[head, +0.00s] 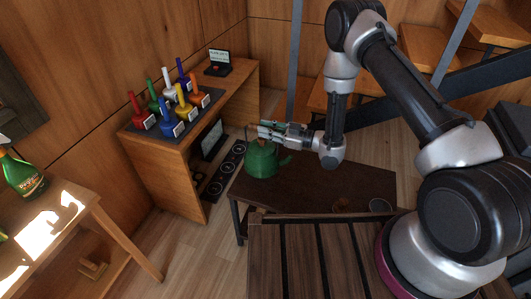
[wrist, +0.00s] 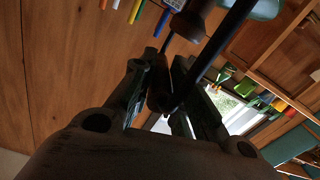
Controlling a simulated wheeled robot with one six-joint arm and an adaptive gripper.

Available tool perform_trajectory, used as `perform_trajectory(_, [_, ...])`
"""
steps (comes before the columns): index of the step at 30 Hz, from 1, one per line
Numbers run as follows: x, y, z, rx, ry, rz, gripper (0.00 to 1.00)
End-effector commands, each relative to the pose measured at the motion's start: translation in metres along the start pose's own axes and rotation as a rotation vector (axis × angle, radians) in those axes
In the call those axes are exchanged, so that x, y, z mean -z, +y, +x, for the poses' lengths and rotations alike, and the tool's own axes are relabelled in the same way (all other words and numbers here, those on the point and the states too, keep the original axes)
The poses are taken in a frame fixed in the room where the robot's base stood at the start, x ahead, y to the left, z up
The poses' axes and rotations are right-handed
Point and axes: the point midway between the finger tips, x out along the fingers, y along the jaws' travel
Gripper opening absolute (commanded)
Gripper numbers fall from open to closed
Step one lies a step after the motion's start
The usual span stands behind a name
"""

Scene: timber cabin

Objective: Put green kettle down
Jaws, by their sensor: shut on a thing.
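The green kettle (head: 262,161) is upright at the far left end of the dark low table (head: 325,188) in the head view. I cannot tell whether its base touches the tabletop or hangs just above it. My gripper (head: 256,131) reaches in from the right, level, and is shut on the kettle's handle at the top. In the wrist view my gripper (wrist: 165,78) has its fingers on either side of a dark bar, which looks like the handle. The kettle's body is not clearly seen there.
The middle of the tabletop is clear. A slatted dark surface (head: 300,262) lies nearer. A wooden shelf unit (head: 165,160) with several coloured bells stands at left.

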Motion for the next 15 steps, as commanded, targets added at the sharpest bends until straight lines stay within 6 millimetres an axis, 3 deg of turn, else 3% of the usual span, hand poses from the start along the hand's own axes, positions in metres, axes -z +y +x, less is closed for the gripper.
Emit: perform_trajectory(15, [-0.058,-0.011,0.0,-0.003,0.002,-0.001,0.0])
